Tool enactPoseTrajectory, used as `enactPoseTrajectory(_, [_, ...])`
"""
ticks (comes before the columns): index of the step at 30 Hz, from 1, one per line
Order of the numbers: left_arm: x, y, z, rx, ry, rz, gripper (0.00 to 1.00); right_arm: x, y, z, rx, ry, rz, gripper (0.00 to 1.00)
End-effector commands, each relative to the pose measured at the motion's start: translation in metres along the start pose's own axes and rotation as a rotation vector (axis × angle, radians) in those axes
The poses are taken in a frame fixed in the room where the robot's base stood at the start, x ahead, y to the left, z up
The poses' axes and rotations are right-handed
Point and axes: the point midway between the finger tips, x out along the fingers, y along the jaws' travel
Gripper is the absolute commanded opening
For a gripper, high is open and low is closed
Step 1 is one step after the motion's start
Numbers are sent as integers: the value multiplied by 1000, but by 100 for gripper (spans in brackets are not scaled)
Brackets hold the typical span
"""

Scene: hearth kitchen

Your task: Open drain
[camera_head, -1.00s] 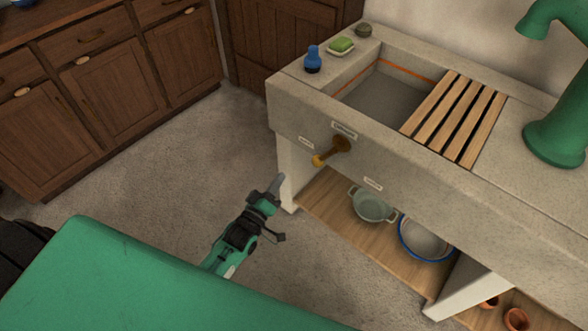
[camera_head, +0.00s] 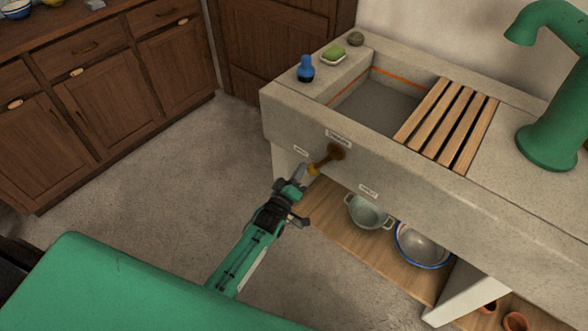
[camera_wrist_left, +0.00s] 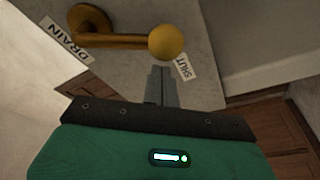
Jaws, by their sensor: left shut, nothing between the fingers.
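The drain lever is a brass handle (camera_head: 325,160) on the front face of the stone sink (camera_head: 285,112). In the left wrist view the lever (camera_wrist_left: 125,41) runs from its round mount to a ball knob (camera_wrist_left: 167,41). Its knob end is beside the label reading SHUT (camera_wrist_left: 184,67); a DRAIN label (camera_wrist_left: 64,39) is by the mount. My left gripper (camera_head: 299,174) is shut and empty, its fingertips close to the knob. In the wrist view the fingertips (camera_wrist_left: 161,70) are just below the knob; I cannot tell whether they touch. My right gripper is not in view.
A blue bottle (camera_head: 306,70) and green soap (camera_head: 334,52) stand on the sink's ledge. A slatted wooden rack (camera_head: 447,125) covers part of the basin. Pots (camera_head: 368,212) sit on the shelf (camera_head: 330,225) below. Floor to the left is clear.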

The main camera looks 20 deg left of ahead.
Motion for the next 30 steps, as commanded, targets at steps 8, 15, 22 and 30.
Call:
enactPoseTrajectory(8, [0, 0, 0, 0, 0, 0, 0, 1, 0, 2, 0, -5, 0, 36])
enactPoseTrajectory(15, [-1, 0, 3, -29, 0, -8, 0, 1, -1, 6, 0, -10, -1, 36])
enactPoseTrajectory(22, [-2, 0, 7, -66, 0, -17, 0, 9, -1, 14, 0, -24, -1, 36])
enactPoseTrajectory(30, [-4, 0, 14, -134, -1, -34, 0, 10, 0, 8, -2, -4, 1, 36])
